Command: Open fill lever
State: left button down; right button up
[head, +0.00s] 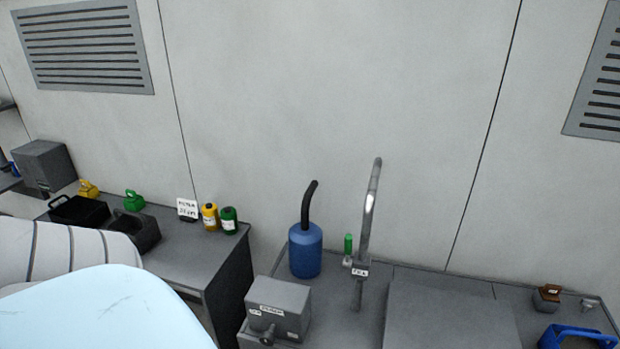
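A tall metal pipe (368,215) with a bent top stands on the grey bench at the centre right. A small label (359,272) is fixed low on it; its text is too small to read surely. A small green upright piece (348,243) shows just left of the pipe, above a small pale fitting (347,261). I cannot tell which part is the fill lever or whether it is open. A grey box (278,308) with labels and a knob (268,335) sits at the bench's front left. Neither gripper is in view.
A blue container (306,252) with a black hose stands left of the pipe. A yellow bottle (210,216) and a green bottle (229,219) stand on the left bench, beside black containers (80,211). A pale, partly striped shape blocks the lower left.

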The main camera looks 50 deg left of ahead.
aim_at(347, 238)
jog(key=u, duration=1.35)
